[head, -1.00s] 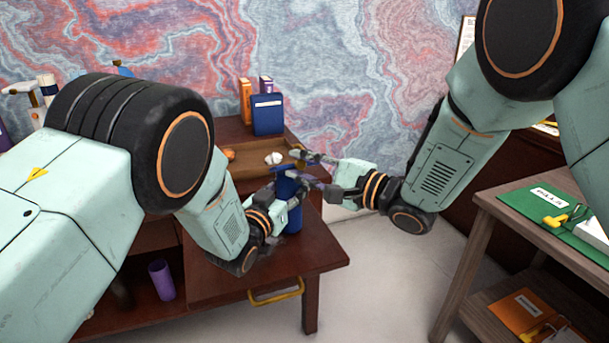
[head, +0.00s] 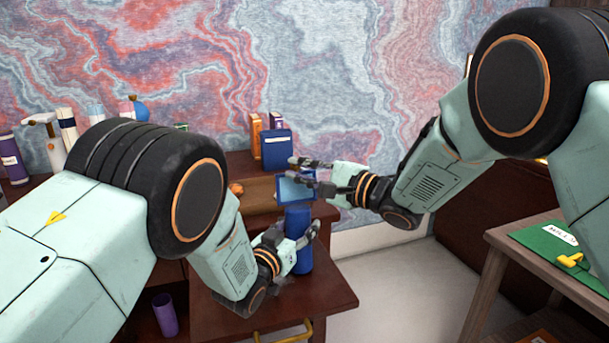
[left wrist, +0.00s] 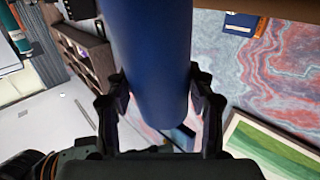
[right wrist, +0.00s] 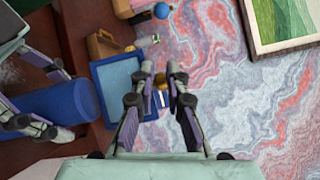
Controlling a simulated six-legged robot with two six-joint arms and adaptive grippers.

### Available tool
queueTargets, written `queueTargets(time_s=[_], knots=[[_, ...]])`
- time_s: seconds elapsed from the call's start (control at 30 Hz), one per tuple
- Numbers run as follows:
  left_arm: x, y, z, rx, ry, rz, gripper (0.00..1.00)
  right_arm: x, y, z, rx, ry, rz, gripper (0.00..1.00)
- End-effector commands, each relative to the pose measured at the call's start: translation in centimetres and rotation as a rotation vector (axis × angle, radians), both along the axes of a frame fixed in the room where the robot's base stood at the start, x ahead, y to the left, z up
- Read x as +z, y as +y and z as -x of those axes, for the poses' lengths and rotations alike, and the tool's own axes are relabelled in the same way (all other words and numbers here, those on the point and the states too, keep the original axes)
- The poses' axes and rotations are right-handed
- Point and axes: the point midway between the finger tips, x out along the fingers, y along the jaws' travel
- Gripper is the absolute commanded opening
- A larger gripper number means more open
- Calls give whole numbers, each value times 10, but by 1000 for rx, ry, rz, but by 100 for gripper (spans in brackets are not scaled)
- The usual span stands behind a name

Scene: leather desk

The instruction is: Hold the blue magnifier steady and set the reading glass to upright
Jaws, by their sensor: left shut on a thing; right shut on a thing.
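The blue magnifier has a thick blue cylinder (head: 299,258) as its body and a square, blue-framed reading glass (head: 293,189) above it. My left gripper (head: 290,241) is shut around the cylinder, which stands upright on the desk; the left wrist view shows a finger on each side of the cylinder (left wrist: 150,60). My right gripper (head: 312,173) is at the glass's right edge, shut on it. In the right wrist view the glass's frame (right wrist: 97,82) is beside my right fingertips (right wrist: 160,80). The glass's pane faces the head camera, roughly upright; fingers hide part of its edge.
A dark blue book (head: 277,150) and an orange book (head: 256,135) stand behind on the desk. A wooden tray (head: 259,190) lies behind the magnifier. A purple cup (head: 165,315) is low at the left. A side table (head: 500,240) is at the right.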

Motion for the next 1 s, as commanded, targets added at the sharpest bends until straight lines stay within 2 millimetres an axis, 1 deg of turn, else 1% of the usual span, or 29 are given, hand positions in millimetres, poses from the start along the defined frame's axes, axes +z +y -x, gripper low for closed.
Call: queueTargets(time_s=[0.03, 0.33, 0.87, 0.9, 1.0], knots=[[-2, -5, 3, -14, -2, -10, 9, -4, 1, -3, -3, 7, 4, 0], [-1, -5, 3, -15, -5, -11, 10, -4, 3, -11, -5, 10, 5, 0], [1, -5, 3, -16, -10, -9, 10, -5, 4, -12, -6, 11, 6, 0], [1, -5, 3, -16, -10, -9, 10, -5, 4, -12, -6, 11, 6, 16], [1, -5, 2, -16, -10, -9, 10, -5, 4, -12, -6, 11, 6, 25]])
